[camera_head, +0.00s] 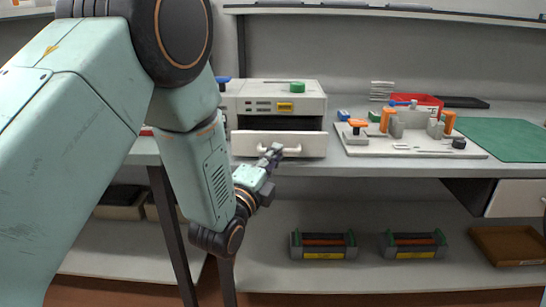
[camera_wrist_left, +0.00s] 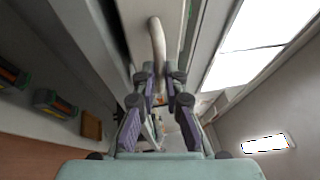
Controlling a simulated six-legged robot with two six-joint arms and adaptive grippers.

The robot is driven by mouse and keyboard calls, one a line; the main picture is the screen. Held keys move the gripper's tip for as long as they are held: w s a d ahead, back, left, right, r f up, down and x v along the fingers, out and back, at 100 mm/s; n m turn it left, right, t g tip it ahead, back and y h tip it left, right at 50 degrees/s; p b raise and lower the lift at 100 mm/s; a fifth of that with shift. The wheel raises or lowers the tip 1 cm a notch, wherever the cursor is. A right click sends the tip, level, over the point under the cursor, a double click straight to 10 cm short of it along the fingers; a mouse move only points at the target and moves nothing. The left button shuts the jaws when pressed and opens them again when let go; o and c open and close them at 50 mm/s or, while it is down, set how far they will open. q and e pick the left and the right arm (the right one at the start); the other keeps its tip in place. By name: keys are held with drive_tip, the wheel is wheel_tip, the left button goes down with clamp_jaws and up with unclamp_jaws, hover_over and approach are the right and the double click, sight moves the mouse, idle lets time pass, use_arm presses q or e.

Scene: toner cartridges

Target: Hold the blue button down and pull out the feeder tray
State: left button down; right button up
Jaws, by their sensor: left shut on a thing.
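The white machine (camera_head: 311,99) stands on the bench, with a green knob on top and a yellow patch on its front. Its feeder tray (camera_head: 310,147) has a pale front with a curved handle (camera_head: 292,151); a dark opening shows above it. My left gripper (camera_head: 271,154) is shut on the handle, which runs up from between the fingers (camera_wrist_left: 160,78) in the left wrist view (camera_wrist_left: 157,40). A blue piece (camera_head: 222,80) shows at the machine's upper left, partly behind my arm; I cannot tell whether it is the button. My right gripper is not in view.
A white board (camera_head: 362,150) with orange-handled clamps stands right of the machine, near a red tray (camera_head: 425,101) and a green mat (camera_head: 505,140). Two cartridges (camera_head: 323,245) (camera_head: 414,244) and a brown tray (camera_head: 507,246) lie on the lower shelf. Space before the bench is clear.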

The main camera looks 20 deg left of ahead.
use_arm(q)
drive_tip(key=c, duration=1.7)
unclamp_jaws()
drive_tip(key=shift+w, duration=0.1)
drive_tip(key=s, duration=0.4)
drive_tip(key=s+a+f, duration=0.1)
drive_tip(key=s, duration=0.3)
drive_tip(key=s+f, duration=0.1)
drive_tip(key=s, duration=0.2)
drive_tip(key=shift+s+a, duration=0.25)
drive_tip(key=shift+s, duration=0.15)
